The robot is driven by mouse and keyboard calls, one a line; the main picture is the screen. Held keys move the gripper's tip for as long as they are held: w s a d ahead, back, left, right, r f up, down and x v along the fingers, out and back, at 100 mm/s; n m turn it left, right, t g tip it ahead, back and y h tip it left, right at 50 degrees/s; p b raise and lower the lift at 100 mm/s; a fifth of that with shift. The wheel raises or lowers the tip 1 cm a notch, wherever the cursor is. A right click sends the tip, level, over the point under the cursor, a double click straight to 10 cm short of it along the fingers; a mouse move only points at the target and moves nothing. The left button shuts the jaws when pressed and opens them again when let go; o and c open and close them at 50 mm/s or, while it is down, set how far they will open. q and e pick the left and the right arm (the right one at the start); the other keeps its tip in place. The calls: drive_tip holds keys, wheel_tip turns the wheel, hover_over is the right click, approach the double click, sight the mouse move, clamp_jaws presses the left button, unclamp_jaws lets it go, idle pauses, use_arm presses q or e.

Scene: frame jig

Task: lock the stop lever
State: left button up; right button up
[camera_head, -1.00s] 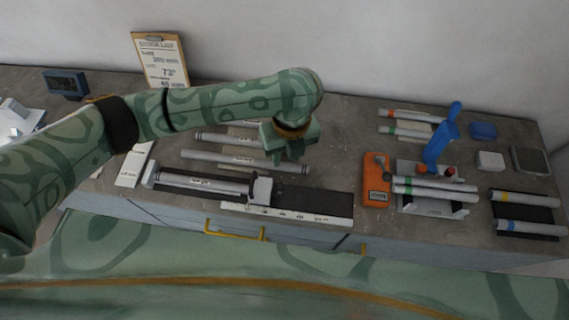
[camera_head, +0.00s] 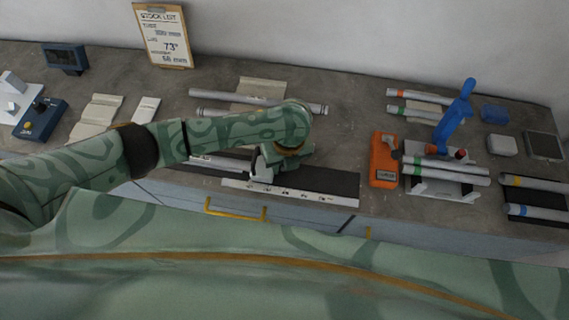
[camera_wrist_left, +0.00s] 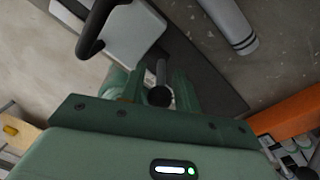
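The stop (camera_head: 262,168) is a pale block on the dark rail (camera_head: 335,184) with a white scale strip along its front. My left gripper (camera_head: 285,165) is low over the rail, right beside the stop, and hides part of it. In the left wrist view, the gripper's two green fingers (camera_wrist_left: 158,90) stand apart, with a dark rod ending in a round knob (camera_wrist_left: 159,96) between them. This looks like the stop lever; whether the fingers touch it, I cannot tell. A pale plate (camera_wrist_left: 130,32) and a black hooked bar (camera_wrist_left: 92,30) lie just beyond. My right gripper is out of view.
Grey tubes (camera_head: 225,95) lie behind the rail. To the right are an orange tool (camera_head: 383,160), a rack with tubes (camera_head: 440,185) and a blue upright handle (camera_head: 455,120). A yellow drawer handle (camera_head: 235,213) sticks out below the bench's front edge.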

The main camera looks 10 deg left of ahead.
use_arm(q)
drive_tip(key=shift+w+f, duration=0.1)
clamp_jaws()
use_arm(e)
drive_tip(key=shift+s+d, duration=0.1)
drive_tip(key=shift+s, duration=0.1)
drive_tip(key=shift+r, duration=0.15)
use_arm(q)
drive_tip(key=shift+s+r+t+p, duration=0.2)
drive_tip(key=shift+s+t+p, duration=0.35)
drive_tip(key=shift+p, duration=0.5)
drive_tip(key=shift+s+f+t+p, duration=0.15)
drive_tip(key=shift+s+t+p, duration=0.25)
drive_tip(key=shift+t+p, duration=0.75)
drive_tip(key=shift+s+f+t+p, duration=0.4)
drive_tip(key=shift+t+p, duration=0.35)
drive_tip(key=shift+t, duration=0.15)
drive_tip(key=shift+s+f+t, duration=0.25)
drive_tip(key=shift+t, duration=0.65)
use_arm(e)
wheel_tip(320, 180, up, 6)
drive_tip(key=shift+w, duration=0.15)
